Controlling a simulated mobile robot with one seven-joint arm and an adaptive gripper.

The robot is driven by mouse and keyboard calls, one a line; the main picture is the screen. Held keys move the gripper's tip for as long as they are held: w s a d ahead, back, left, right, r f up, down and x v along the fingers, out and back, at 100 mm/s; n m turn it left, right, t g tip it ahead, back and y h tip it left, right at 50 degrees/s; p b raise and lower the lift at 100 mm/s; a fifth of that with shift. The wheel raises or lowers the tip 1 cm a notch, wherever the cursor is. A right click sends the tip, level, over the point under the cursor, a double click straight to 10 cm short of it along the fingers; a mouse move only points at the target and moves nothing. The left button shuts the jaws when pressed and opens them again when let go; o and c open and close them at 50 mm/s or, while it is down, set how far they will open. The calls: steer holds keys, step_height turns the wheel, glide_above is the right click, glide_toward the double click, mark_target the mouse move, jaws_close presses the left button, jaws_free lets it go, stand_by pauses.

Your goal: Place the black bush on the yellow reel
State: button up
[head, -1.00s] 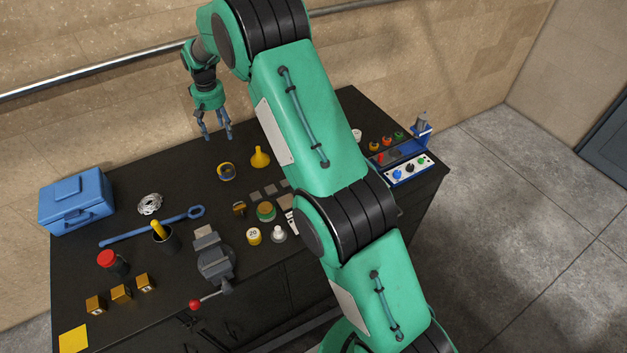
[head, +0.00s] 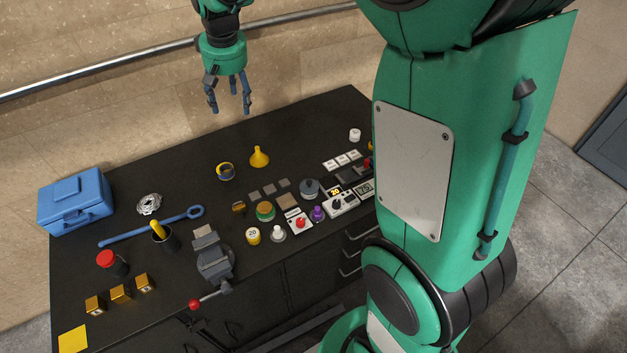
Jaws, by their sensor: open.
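My gripper (head: 230,108) is open and empty, its fingers pointing down, high over the back edge of the black bench. A small ring-shaped piece (head: 226,171) in yellow and dark colours stands on the bench below it, left of a yellow funnel. It may be the yellow reel, and its dark part may be the black bush, but it is too small to tell. No separate black bush can be made out with certainty. A dark grey round piece (head: 309,188) sits farther right. My gripper touches nothing.
My arm hides the right end. The back-left bench is fairly clear.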

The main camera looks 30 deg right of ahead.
steer(key=s+d+r+t, duration=0.1)
steer(key=s+r, duration=0.2)
steer(key=s, duration=1.1)
steer(key=s+d+r+t, duration=0.1)
steer(key=s+r, duration=0.3)
steer(key=s, duration=1)
steer(key=s+f+t, duration=0.1)
steer(key=s+f, duration=0.2)
steer(key=s, duration=0.6)
steer(key=shift+s+d+f+m, duration=0.2)
steer(key=shift+s+d+m, duration=0.1)
steer(key=shift+s+d, duration=0.1)
steer(key=shift+f, duration=0.1)
step_height(320, 180, down, 17)
steer(key=b, duration=1.6)
steer(key=shift+r+b, duration=0.2)
steer(key=shift+b, duration=0.2)
steer(key=shift+o, duration=0.4)
steer(key=shift+w+r, duration=0.1)
